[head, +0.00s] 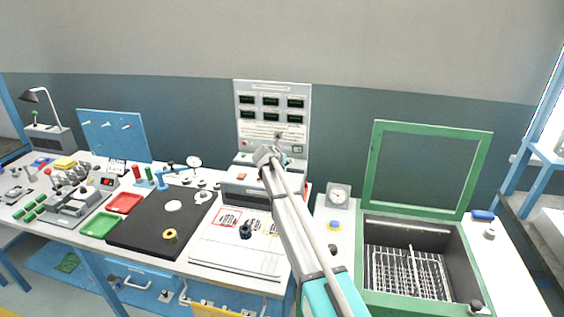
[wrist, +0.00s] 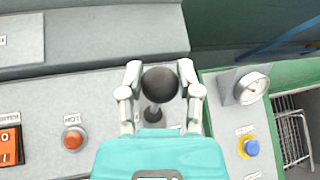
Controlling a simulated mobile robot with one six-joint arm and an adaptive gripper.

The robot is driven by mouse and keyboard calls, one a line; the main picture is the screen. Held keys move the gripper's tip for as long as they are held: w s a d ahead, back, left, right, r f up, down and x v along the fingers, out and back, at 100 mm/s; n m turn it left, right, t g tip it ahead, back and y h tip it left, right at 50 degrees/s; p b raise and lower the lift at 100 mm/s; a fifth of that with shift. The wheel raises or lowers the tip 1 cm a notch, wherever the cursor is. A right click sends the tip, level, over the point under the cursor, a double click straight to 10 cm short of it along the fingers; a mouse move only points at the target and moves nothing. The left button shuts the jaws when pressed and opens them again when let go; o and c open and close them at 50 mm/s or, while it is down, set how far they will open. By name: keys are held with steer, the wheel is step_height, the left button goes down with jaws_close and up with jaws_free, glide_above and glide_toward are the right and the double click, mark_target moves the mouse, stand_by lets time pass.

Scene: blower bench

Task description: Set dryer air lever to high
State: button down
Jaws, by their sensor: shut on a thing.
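The lever has a round black knob (wrist: 160,86) on a short metal shaft (wrist: 153,113), rising from a grey console (wrist: 100,112) in the wrist view. My gripper (wrist: 160,74) has one pale finger on each side of the knob and is shut on it. Its teal body covers the lever's lower surroundings, so I cannot read any air lever marking or tell its setting. In the head view my arm hides the lever, and the console (head: 247,188) shows left of the arm.
A red button marked HOT (wrist: 73,139) and an orange switch (wrist: 9,147) lie left of the lever. A gauge (wrist: 251,87) and a blue button (wrist: 251,147) are to the right. A green-framed open lid (head: 374,170) stands over a basin with a wire rack (head: 407,275).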

steer(key=shift+w, duration=0.2)
steer(key=shift+c, duration=1.4)
jaws_free()
steer(key=shift+f, duration=0.1)
steer(key=shift+s, duration=0.1)
